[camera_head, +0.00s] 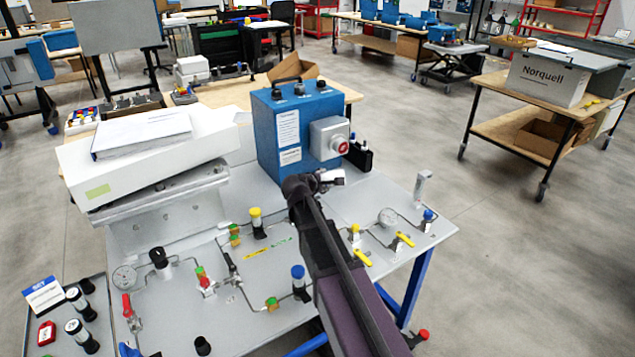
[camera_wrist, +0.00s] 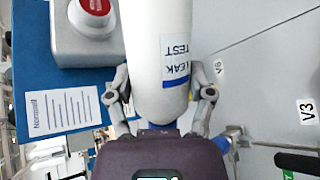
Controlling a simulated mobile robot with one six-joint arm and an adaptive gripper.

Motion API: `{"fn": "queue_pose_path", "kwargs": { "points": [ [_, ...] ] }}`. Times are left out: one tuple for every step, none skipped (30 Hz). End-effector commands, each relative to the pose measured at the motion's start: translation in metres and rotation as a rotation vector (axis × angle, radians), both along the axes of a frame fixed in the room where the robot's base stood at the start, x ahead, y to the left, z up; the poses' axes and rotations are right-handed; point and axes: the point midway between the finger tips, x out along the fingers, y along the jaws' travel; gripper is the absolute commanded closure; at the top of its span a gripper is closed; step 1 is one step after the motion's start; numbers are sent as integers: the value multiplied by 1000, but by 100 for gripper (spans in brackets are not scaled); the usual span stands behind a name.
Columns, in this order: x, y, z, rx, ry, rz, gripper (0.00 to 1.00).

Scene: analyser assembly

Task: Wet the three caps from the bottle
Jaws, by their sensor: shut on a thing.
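My gripper (camera_wrist: 160,98) is shut on a white bottle (camera_wrist: 155,45) labelled "LEAK TEST" in the wrist view; its fingers sit on either side of the bottle. In the head view my gripper (camera_head: 318,183) is above the panel, in front of the blue box, and the bottle is mostly hidden. On the grey panel (camera_head: 340,215) stand a yellow-topped fitting (camera_head: 256,221), a blue-topped fitting (camera_head: 299,282) and a black-topped fitting (camera_head: 159,259). Another blue top (camera_head: 428,215) is at the right edge. I cannot tell which of these are the task's caps.
The blue box (camera_head: 275,135) with a red button (camera_head: 339,144) stands at the panel's back. Gauges (camera_head: 388,217), pipes and yellow-handled valves (camera_head: 404,240) rise from the panel. A white box (camera_head: 110,165) is at left. A tray (camera_head: 98,283) with small bottles is at lower left.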

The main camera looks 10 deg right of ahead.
Motion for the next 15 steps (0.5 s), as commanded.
{"fn": "queue_pose_path", "kwargs": {
  "points": [
    [1,7,0,-1,1,3,93],
    [2,10,-1,-1,1,2,93],
    [2,14,-1,0,2,1,93],
    [2,17,-1,-1,2,0,93],
    [2,19,-1,-1,2,0,93],
    [2,22,-1,-1,2,0,93],
    [2,23,-1,-1,2,0,93],
    [2,23,-1,-1,1,-1,93],
    [2,23,-1,0,2,-1,93],
    [2,23,-1,-1,2,-2,93],
    [2,23,-1,-1,2,-2,93],
    [2,22,-1,-1,2,-2,93],
    [2,22,-1,0,2,-2,93],
    [2,22,-1,0,2,-2,93],
    [2,22,-1,0,2,-2,93]
  ]
}}
